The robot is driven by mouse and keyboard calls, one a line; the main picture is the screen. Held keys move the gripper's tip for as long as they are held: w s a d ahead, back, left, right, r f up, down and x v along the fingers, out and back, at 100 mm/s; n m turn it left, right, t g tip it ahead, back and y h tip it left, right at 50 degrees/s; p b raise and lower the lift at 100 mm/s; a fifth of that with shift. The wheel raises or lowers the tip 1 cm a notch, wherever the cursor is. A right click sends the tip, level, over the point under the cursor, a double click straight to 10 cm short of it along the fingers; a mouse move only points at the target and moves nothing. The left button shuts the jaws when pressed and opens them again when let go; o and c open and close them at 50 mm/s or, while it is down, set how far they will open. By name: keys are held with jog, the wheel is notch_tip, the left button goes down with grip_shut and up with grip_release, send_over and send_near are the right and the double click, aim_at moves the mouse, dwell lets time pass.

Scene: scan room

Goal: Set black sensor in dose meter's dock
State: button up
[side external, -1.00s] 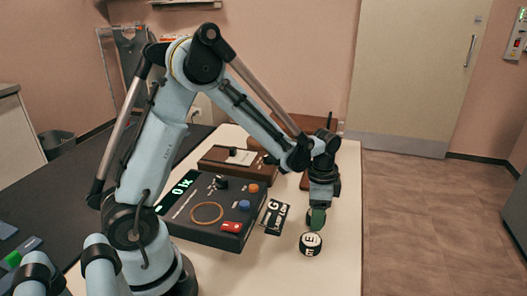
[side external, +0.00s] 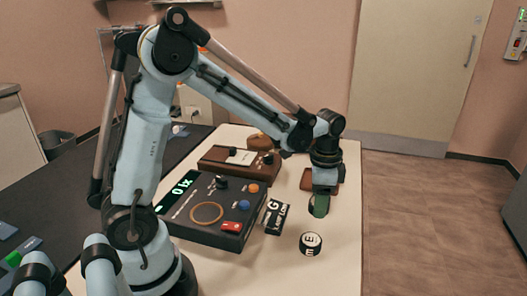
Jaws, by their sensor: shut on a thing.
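A black-cased meter (side external: 238,226) lies left of my gripper, with a lit "0 lx" display, a tan ring (side external: 207,212) on top and coloured knobs. I cannot tell whether this is the dose meter.
A black-and-white card (side external: 276,217) marked G lies at the meter's right side. A brown box (side external: 215,162) with a white panel stands behind the meter. The table's front right is clear apart from the puck.

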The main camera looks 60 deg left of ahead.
jog(key=s+d+r, duration=0.5)
jog(key=d+r, duration=0.1)
jog(key=d, duration=0.3)
jog(key=s+a+r+n, duration=0.5)
jog(key=s+a+n, duration=0.1)
jog(key=s+n, duration=0.25)
jog(key=n, duration=1)
send_over(206, 214)
notch_tip(206, 214, down, 6)
jog(key=shift+w+f, duration=0.1)
jog(key=shift+f, duration=2.2)
jog(key=shift+f, duration=0.1)
jog(key=o, duration=1.2)
